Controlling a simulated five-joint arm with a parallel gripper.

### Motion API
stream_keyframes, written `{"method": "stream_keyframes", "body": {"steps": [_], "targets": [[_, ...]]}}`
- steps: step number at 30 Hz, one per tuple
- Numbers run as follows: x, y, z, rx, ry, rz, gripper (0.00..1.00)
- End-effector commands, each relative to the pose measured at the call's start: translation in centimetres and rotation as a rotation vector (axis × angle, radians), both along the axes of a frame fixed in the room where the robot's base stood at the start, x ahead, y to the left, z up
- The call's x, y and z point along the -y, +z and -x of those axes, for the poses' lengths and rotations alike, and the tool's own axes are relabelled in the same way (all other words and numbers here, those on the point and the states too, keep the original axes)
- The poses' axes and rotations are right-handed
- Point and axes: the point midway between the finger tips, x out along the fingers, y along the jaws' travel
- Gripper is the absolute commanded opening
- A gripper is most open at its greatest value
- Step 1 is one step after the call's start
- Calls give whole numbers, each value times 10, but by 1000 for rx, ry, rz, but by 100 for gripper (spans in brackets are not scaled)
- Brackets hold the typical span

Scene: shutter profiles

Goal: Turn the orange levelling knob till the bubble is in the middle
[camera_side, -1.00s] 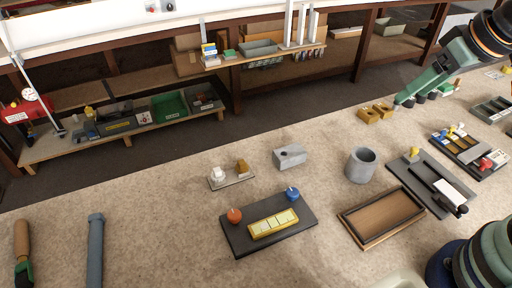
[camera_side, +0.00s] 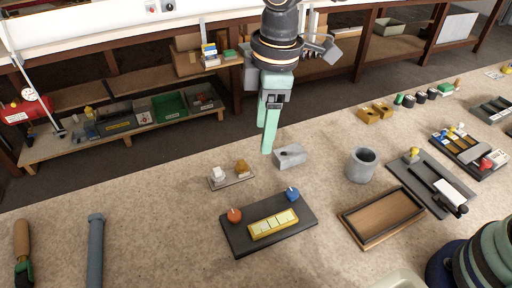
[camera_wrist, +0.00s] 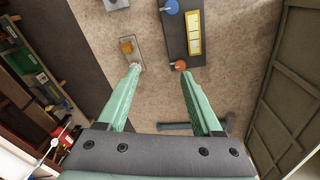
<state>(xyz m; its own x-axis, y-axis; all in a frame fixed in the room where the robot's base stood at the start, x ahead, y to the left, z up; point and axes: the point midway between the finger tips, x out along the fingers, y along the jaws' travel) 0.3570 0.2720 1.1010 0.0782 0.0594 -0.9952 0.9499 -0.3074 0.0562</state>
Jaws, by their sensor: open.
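The orange levelling knob (camera_side: 234,215) stands on the left end of a dark plate (camera_side: 243,240). A blue knob (camera_side: 292,194) stands on the plate's right end. Between them lies a yellow level (camera_side: 272,224) with pale windows; the bubble is too small to make out. My gripper (camera_side: 266,128) hangs above the table behind the plate, open and empty, well apart from the knob. In the wrist view the orange knob (camera_wrist: 180,65) shows just beyond the right fingertip of my gripper (camera_wrist: 158,72), and the blue knob (camera_wrist: 171,7) is at the top.
A small plate with a white and an ochre piece (camera_side: 231,181) lies behind the dark plate. A grey block (camera_side: 290,156) and a grey cup (camera_side: 361,166) stand to the right. A wooden tray (camera_side: 382,216) is farther right. The table left of the plate is clear up to a grey bolt (camera_side: 95,250).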

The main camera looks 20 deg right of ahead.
Motion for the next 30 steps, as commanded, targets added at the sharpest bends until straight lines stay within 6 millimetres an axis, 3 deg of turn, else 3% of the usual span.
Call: {"method": "stream_keyframes", "body": {"steps": [1, 3, 9, 17, 30], "targets": [[-20, -12, 5, -19, 72, 18, 67], [-40, -25, 11, -38, 155, 38, 67], [-73, -47, 24, -66, 293, 68, 67], [-76, -68, 26, -72, 312, 74, 67], [-76, -148, 26, -72, 309, 73, 67]]}}
